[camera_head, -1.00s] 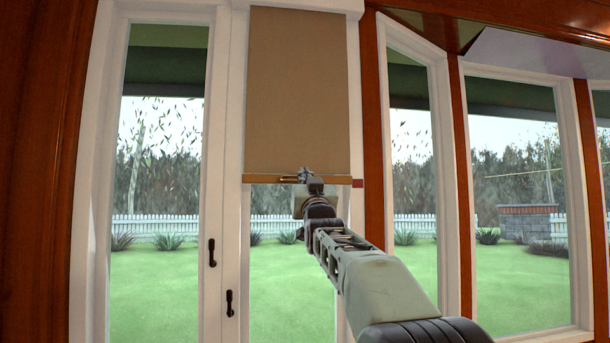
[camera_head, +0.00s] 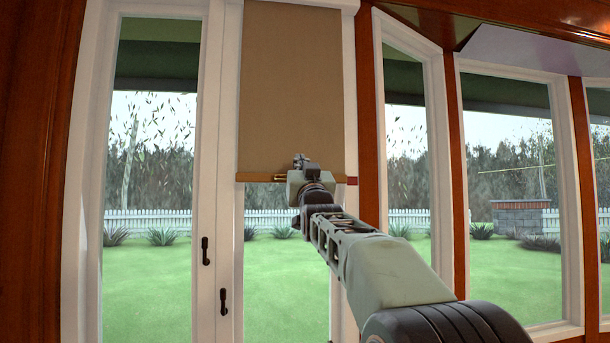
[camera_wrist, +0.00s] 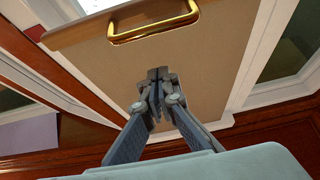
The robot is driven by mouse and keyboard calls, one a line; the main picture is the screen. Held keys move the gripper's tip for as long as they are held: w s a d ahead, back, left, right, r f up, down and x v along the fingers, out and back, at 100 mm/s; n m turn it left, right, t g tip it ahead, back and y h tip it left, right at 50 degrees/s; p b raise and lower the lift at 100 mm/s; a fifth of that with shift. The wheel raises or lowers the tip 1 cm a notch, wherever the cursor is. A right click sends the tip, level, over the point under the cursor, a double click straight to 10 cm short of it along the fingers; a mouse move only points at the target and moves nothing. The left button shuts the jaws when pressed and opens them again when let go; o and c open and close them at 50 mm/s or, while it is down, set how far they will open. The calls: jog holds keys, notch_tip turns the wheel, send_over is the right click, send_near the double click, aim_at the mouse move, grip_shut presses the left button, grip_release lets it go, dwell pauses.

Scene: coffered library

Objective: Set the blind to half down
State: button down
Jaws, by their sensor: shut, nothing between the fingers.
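The tan blind (camera_head: 291,90) covers the upper part of the tall middle window, and its bottom bar (camera_head: 260,177) hangs level. A small red mark (camera_head: 352,181) sits on the frame at the right end of the bar. My gripper (camera_head: 300,160) is in front of the blind's lower end and hides part of the bar. In the wrist view, the brass handle (camera_wrist: 152,30) is on the bar at the top. My gripper's shut fingers (camera_wrist: 158,75) point at the fabric (camera_wrist: 105,70), apart from the handle, with nothing between them.
Dark door handles (camera_head: 206,251) are on the white frame to the left. Wooden posts (camera_head: 367,120) and more windows stand on the right. The glass below the blind is bare and shows a lawn and a white fence (camera_head: 160,222).

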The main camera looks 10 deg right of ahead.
jog(key=b+v, duration=0.1)
jog(key=v, duration=0.7)
jog(key=shift+r, duration=0.1)
